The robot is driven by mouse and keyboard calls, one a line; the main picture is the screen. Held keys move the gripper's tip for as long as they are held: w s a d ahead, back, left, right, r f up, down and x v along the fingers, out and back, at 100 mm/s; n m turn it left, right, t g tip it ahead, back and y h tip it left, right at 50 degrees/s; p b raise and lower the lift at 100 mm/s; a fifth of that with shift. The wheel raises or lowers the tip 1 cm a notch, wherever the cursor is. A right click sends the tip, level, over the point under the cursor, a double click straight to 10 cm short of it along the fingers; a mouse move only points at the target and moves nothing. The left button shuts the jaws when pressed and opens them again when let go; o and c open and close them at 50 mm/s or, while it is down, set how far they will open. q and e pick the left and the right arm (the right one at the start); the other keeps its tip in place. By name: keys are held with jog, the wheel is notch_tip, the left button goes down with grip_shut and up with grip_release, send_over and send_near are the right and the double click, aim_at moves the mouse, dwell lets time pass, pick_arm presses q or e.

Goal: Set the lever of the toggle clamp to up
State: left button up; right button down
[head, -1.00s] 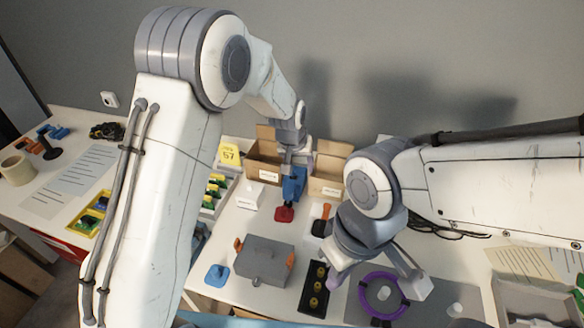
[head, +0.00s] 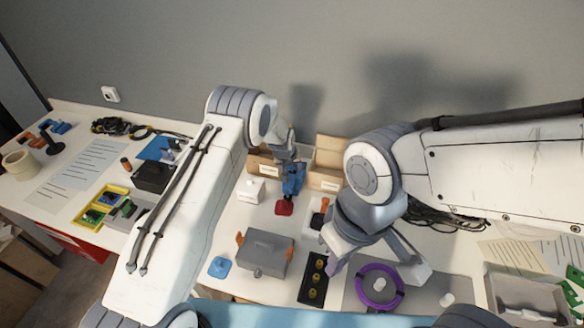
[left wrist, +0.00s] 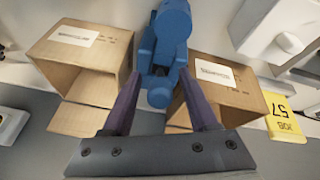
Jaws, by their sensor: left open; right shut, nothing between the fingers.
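A blue device that looks like the toggle clamp (head: 293,182) stands mid-table in front of open cartons, with a red part (head: 284,208) at its near end. In the left wrist view its blue body (left wrist: 170,25) runs down from the top edge to a rounded end. My left gripper (left wrist: 159,80) is open, its purple fingers on either side of that end; I cannot tell whether they touch it. In the head view my left wrist hides the clamp's top, so the lever's exact angle is unclear. My right gripper (head: 333,270) is shut and empty, right of the clamp.
Open cartons (left wrist: 85,58) and (left wrist: 225,80) flank the clamp closely. A grey box with orange handles (head: 264,252), a black tray (head: 313,278) and a purple ring (head: 380,287) lie nearer. A white block (head: 250,190) stands to the left.

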pick_arm(q)
jog(key=shift+w+f, duration=0.2)
jog(key=shift+f, duration=0.3)
grip_shut()
dwell(1.2)
